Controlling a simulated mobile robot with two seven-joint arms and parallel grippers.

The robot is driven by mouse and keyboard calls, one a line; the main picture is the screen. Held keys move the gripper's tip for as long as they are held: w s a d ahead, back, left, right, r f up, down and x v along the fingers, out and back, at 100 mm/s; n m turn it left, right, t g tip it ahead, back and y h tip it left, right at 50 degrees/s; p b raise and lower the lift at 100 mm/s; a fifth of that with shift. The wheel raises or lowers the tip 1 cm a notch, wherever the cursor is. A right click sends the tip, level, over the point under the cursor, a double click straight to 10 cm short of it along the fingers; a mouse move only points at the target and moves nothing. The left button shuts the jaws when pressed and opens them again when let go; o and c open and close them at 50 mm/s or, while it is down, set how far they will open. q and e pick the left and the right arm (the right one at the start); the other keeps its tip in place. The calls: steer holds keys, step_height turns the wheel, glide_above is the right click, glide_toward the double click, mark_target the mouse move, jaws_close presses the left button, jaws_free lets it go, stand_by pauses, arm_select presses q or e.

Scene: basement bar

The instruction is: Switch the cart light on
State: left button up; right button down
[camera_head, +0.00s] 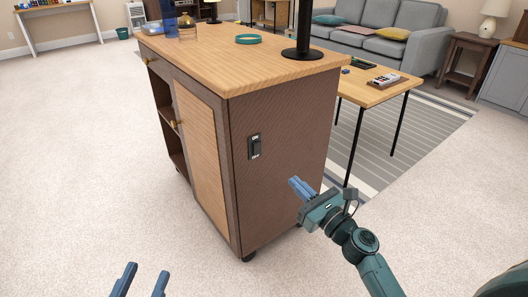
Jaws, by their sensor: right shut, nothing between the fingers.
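The cart (283,140) is a brown wooden cabinet with a light wood top, on small wheels. A black rocker switch (255,147) is on its dark side panel, with small labels above and below that look like ON and OFF. Which way the rocker is tipped is too small to tell. A black lamp base and pole (303,52) stand on the cart top; the upper part is out of view. My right gripper (294,183) is shut and empty, in front of the side panel, right of and below the switch. My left gripper (142,281) is open and empty at the bottom edge.
A teal ring (248,39) and a blue glass item (169,18) are on the cart top. A low wooden table (378,93) with a remote-like item stands behind at right, near a grey sofa (385,40). Carpet at left is clear.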

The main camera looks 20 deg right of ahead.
mark_target(258, 145)
steer(key=b+x, duration=0.2)
steer(key=x, duration=1.1)
steer(key=shift+w+a, duration=0.15)
steer(key=shift+w, duration=0.35)
arm_select(q)
steer(key=shift+d+r, duration=0.15)
arm_select(e)
steer(key=shift+r, duration=0.1)
